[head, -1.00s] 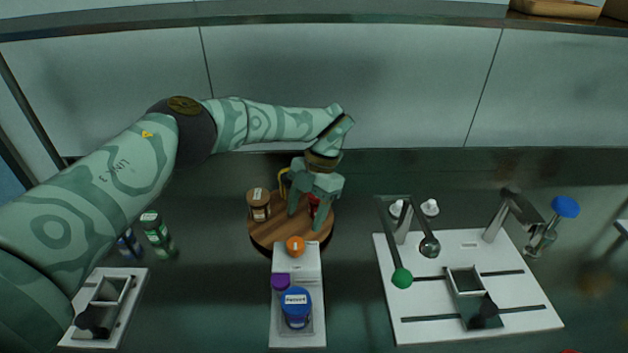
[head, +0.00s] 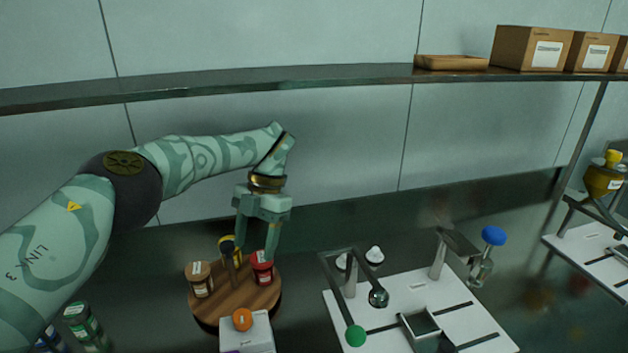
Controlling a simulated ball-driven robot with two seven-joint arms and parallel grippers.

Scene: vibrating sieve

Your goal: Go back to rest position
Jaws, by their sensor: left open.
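My left gripper (head: 255,252) is open with its fingers pointing down, above the round wooden board (head: 232,305). Nothing shows held between its fingers. A red jar (head: 262,268) stands on the board close to the right finger; I cannot tell whether they touch. A brown jar (head: 200,279) stands on the board's left side. A dark item with a yellow part (head: 228,246) stands at the back of the board, partly beside the left finger. My right gripper is out of view.
A white device with an orange knob (head: 242,320) is in front of the board. A white plate with rails and a green ball-ended lever (head: 356,335) is to the right, near a blue-topped bottle (head: 493,236). Green-lidded jars (head: 83,323) stand lower left. A shelf (head: 330,80) runs above.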

